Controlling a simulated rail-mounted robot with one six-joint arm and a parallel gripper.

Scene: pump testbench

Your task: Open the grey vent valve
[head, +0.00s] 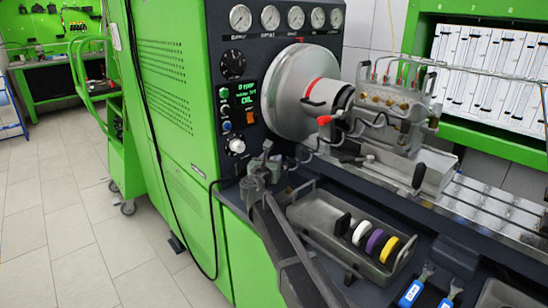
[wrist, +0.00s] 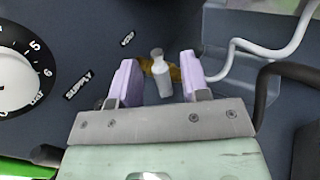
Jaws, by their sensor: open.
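The grey vent valve handle (wrist: 161,75) shows in the wrist view on a brass-coloured valve body (wrist: 148,68) in front of the dark panel. My gripper (wrist: 160,82) is open, with one lilac finger on each side of the grey handle. A narrow gap shows between the handle and each finger. In the head view my gripper (head: 262,168) is close to the lower right of the green machine's dark panel. There, the gripper and arm largely hide the valve, and I cannot make out its handle.
A white dial (wrist: 15,75) and a SUPPLY label (wrist: 78,84) are left of my gripper. A pale pipe (wrist: 275,48) and a dark hose (wrist: 262,95) run at the right. A metal tray (head: 310,222) with coloured rings stands below right of my gripper.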

